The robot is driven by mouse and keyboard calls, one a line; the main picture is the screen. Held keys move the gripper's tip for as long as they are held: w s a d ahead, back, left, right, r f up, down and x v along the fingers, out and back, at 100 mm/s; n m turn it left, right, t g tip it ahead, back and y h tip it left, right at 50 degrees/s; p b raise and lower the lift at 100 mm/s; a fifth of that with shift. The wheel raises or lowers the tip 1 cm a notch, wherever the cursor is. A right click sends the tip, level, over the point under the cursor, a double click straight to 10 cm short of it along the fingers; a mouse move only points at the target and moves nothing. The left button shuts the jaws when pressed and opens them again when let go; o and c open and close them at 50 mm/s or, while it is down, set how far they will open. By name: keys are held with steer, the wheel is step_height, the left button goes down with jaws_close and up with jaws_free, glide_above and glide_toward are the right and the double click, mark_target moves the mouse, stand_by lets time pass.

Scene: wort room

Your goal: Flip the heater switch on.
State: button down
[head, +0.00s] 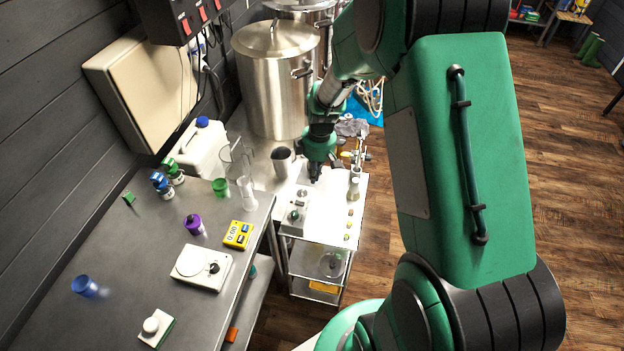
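A black box (160,14) is on the dark wall at the top left, cut off by the picture's edge. It carries red rocker switches (186,26) in a row. No label is readable, so I cannot tell which one is the heater switch or how each is set. My gripper (315,179) points down over the white-topped cart, to the right of and well below the box. It is small and dark here. I cannot see whether its fingers are apart, and no held object shows.
A beige cabinet (140,88) and hanging cables are below the box. A large lidded steel pot (272,85) stands to their right. The grey bench (120,255) holds a hotplate (201,268), a yellow timer (238,235) and small bottles. Wooden floor (560,150) at right is mostly clear.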

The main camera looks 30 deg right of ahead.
stand_by(0.4)
steer(key=w+a+f+m+t+h+b, duration=0.1)
steer(key=w+a+f+m+t+b, duration=0.1)
steer(key=a+m+t, duration=0.55)
steer(key=s+m+h+b, duration=0.1)
steer(key=s+m+h, duration=0.3)
steer(key=s+m, duration=0.3)
steer(key=shift+a+r+m, duration=0.3)
steer(key=shift+a+m, duration=0.05)
steer(key=shift+m, duration=2.2)
steer(key=b, duration=0.3)
glide_above(301, 206)
step_height(301, 206, down, 7)
steer(key=shift+f, duration=0.1)
steer(key=shift+w+a+f+b, duration=0.1)
steer(key=shift+a+f+b, duration=0.15)
steer(key=shift+f, duration=0.25)
steer(key=shift+a+f+b, duration=0.1)
steer(key=shift+f+b, duration=0.1)
steer(key=shift+f, duration=0.3)
steer(key=shift+w+a+f, duration=0.15)
steer(key=shift+w+f, duration=0.05)
steer(key=shift+f, duration=0.5)
